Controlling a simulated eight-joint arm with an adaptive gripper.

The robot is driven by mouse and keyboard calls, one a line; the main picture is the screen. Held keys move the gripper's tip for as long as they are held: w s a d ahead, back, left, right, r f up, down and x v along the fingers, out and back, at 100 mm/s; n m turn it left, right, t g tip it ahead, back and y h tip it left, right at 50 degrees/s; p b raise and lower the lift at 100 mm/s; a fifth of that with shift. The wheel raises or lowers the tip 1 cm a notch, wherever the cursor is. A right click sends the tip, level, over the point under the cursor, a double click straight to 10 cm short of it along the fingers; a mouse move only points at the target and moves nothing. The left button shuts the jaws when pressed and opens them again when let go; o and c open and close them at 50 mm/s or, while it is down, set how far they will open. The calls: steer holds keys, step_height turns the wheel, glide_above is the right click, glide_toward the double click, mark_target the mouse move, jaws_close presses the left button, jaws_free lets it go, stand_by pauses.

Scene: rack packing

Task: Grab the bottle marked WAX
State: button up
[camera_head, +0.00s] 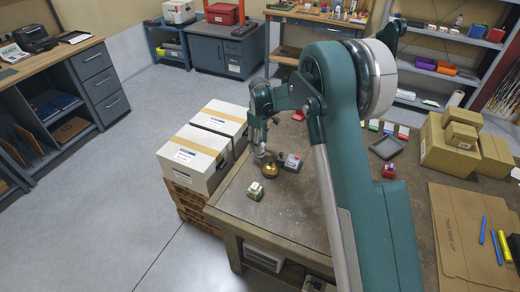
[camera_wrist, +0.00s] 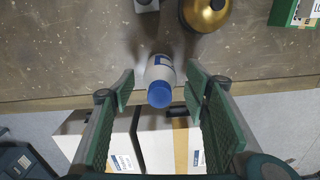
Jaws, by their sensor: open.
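A white bottle with a blue cap (camera_wrist: 159,94) stands near the table edge in the wrist view. Its label shows some blue, but I cannot read any WAX marking. My gripper (camera_wrist: 160,80) is open, with one green-padded finger on each side of the bottle and visible gaps between. In the head view my gripper (camera_head: 260,146) points down over the near-left part of the worktable (camera_head: 300,205). The bottle is mostly hidden there behind the gripper.
A brass rounded object (camera_head: 270,170) stands close to the gripper, beside a grey device (camera_head: 291,162). A small green-and-white box (camera_head: 255,190) is at the table edge. White cartons (camera_head: 190,160) stand beyond that edge. Brown boxes (camera_head: 450,150) sit at the right.

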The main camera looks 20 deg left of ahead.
steer(key=shift+f, duration=1.8)
steer(key=c, duration=1)
